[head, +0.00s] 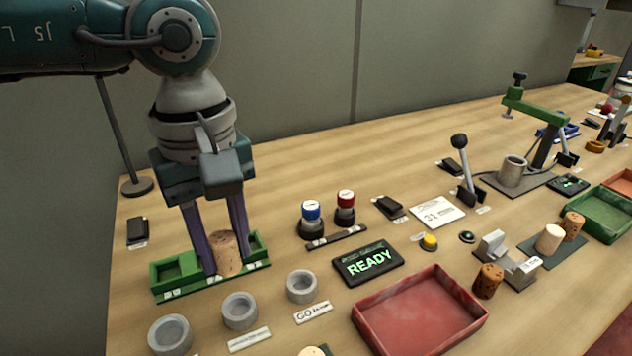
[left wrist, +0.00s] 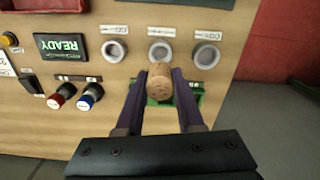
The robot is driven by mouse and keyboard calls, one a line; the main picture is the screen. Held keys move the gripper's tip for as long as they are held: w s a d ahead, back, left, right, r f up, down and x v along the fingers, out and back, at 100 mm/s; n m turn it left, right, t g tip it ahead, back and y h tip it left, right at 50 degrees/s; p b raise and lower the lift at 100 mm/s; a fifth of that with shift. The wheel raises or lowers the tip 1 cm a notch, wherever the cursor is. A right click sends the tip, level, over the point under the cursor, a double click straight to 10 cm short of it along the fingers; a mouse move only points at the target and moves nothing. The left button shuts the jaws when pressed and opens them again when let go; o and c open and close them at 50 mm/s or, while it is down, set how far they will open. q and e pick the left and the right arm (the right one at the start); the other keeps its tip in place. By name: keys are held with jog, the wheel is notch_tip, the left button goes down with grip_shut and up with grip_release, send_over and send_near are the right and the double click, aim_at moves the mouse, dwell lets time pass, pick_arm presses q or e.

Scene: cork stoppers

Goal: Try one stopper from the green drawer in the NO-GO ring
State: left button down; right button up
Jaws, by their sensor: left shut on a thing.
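My left gripper (head: 226,258) points down over the green drawer (head: 166,274) at the left of the table. It is shut on a light brown speckled cork stopper (head: 227,250), upright between the fingers; I cannot tell whether its lower end touches the drawer. The stopper (left wrist: 160,78) and part of the drawer (left wrist: 151,101) also show in the left wrist view. Three grey rings stand in front of the drawer: right (head: 302,286), middle (head: 240,310) and left (head: 170,334). The right ring's label reads GO; the other labels are too small to read surely. My right gripper is out of view.
A display (head: 369,264) reads READY. A red tray (head: 420,312) lies right of the rings. Blue and red knobs (head: 328,210) stand behind the display. Several other stoppers, a lever (head: 463,170) and a green press (head: 535,115) are farther right. Bare table lies between drawer and knobs.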

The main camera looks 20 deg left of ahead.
pick_arm(q)
jog(key=shift+f+b, duration=2.25)
jog(key=shift+f, duration=1)
jog(key=shift+f+b, duration=0.6)
jog(key=shift+b, duration=0.2)
jog(key=shift+c, duration=2.2)
grip_release()
jog(key=shift+r, duration=0.1)
notch_tip(320, 180, up, 10)
jog(key=shift+f, duration=0.1)
